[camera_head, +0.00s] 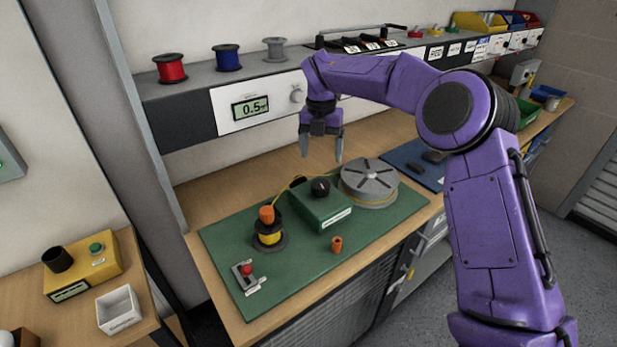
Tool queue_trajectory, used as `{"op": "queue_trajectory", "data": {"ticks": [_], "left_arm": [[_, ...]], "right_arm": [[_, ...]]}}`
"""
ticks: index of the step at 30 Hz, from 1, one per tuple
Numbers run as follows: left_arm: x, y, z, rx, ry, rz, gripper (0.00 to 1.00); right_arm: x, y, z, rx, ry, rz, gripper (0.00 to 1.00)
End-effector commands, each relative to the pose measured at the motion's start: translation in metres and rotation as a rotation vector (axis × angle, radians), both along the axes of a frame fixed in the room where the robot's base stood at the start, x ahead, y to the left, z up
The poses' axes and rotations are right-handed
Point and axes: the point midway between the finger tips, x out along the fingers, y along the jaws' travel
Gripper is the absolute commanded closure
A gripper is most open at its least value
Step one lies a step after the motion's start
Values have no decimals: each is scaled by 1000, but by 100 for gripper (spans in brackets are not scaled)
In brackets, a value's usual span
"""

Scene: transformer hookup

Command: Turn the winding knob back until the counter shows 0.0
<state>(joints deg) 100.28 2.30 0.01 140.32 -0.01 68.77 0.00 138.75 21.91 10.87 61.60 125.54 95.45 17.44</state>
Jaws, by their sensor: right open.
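The counter (250,107) is a small display on a white panel at the front of the shelf, and it reads about 0.5. A pale round knob (297,96) sits on that panel to the right of the display. A black knob (320,187) sits on top of a green box (322,208) on the bench. I cannot tell from labels which is the winding knob. My right gripper (321,156) is open and empty, pointing down above the black knob and apart from it. My left gripper is out of view.
A green mat (222,239) carries a yellow-wound spool with an orange top (268,228), a grey slotted disc (369,182), an orange ring (337,243) and a small red-knobbed clamp (246,270). Coloured spools stand on the shelf.

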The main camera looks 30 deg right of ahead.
Motion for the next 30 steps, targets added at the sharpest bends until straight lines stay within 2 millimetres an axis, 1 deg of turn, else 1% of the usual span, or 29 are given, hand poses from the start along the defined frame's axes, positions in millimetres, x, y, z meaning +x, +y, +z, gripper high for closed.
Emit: {"op": "queue_trajectory", "data": {"ticks": [2, 5, 12, 15, 17, 21, 27, 28, 29, 30], "left_arm": [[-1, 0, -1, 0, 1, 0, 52], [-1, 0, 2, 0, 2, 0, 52], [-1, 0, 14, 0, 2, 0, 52], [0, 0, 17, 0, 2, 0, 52], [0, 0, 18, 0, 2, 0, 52], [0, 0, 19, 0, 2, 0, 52], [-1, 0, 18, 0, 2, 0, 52], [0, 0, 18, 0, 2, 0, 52], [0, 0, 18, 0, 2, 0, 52], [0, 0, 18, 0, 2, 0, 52]], "right_arm": [[1, 2, 3, 29, -16, -18, 18], [0, 2, -10, 32, -14, -20, 18], [-1, 1, -65, 28, -9, -20, 18], [0, 1, -82, 27, -12, -18, 18], [0, 2, -90, 27, -12, -18, 18], [1, 3, -99, 27, -14, -17, 18], [1, 3, -100, 27, -14, -16, 18], [1, 3, -100, 27, -14, -16, 25], [1, 3, -100, 27, -14, -16, 34], [1, 3, -100, 27, -14, -16, 47]]}}
